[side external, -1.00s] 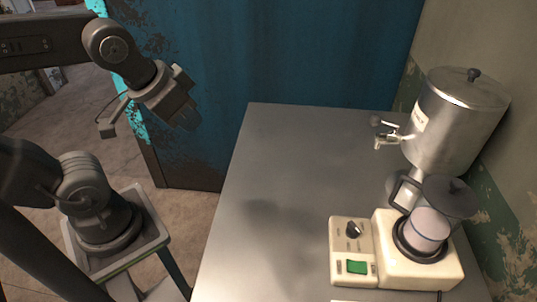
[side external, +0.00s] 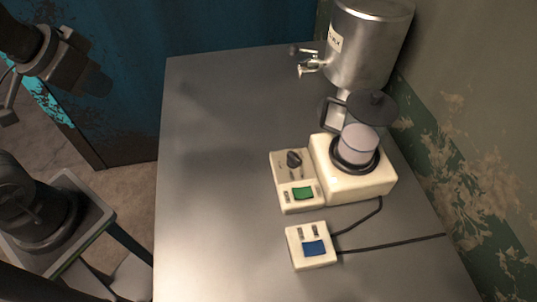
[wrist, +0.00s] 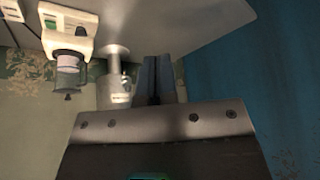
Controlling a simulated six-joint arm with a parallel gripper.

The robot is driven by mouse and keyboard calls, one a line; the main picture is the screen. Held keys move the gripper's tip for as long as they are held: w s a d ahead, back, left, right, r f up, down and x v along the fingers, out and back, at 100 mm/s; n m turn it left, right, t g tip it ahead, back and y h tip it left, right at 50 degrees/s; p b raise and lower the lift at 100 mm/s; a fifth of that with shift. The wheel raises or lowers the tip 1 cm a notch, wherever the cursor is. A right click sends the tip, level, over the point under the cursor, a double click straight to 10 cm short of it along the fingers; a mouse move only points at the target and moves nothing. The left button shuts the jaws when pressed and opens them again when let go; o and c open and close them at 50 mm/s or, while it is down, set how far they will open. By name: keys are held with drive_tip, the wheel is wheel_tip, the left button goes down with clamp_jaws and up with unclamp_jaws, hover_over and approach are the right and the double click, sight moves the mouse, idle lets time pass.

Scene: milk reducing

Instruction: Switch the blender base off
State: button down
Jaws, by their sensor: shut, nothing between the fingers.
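The cream blender base (side external: 374,184) stands on the right side of the metal table. A control panel (side external: 284,197) on its left side has a dark knob (side external: 293,158) and a green switch (side external: 303,193). A clear jar (side external: 358,146) with pale contents sits on the base. My gripper (side external: 97,80) is in the air left of the table, far from the base. In the wrist view its fingers (wrist: 158,75) are together and empty. That view shows the base (wrist: 78,17) upside down at upper left. Whether the switch is on cannot be told.
A smaller cream box (side external: 304,262) with a blue switch (side external: 313,248) lies in front of the base, with black cables running right. A steel tank (side external: 368,45) with a tap stands behind it. The table's left half (side external: 215,180) is clear.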

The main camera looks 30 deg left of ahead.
drive_tip(key=w+d+m, duration=0.3)
drive_tip(key=w+d, duration=0.2)
drive_tip(key=w, duration=0.2)
drive_tip(key=m+t, duration=0.2)
drive_tip(key=m, duration=0.6)
hover_over(303, 195)
drive_tip(key=w, duration=0.1)
wheel_tip(303, 195, down, 10)
drive_tip(key=shift+d, duration=0.5)
drive_tip(key=shift+f, duration=0.1)
drive_tip(key=shift+s+a+f, duration=0.15)
drive_tip(key=shift+a+f, duration=0.05)
drive_tip(key=shift+f, duration=1.2)
drive_tip(key=shift+s+a+f, duration=0.15)
drive_tip(key=shift+s+f, duration=0.05)
drive_tip(key=shift+f, duration=1.25)
drive_tip(key=shift+s+a+f, duration=0.15)
drive_tip(key=shift+a+f, duration=0.05)
drive_tip(key=shift+f, duration=1.2)
drive_tip(key=shift+f, duration=0.15)
drive_tip(key=shift+f, duration=0.25)
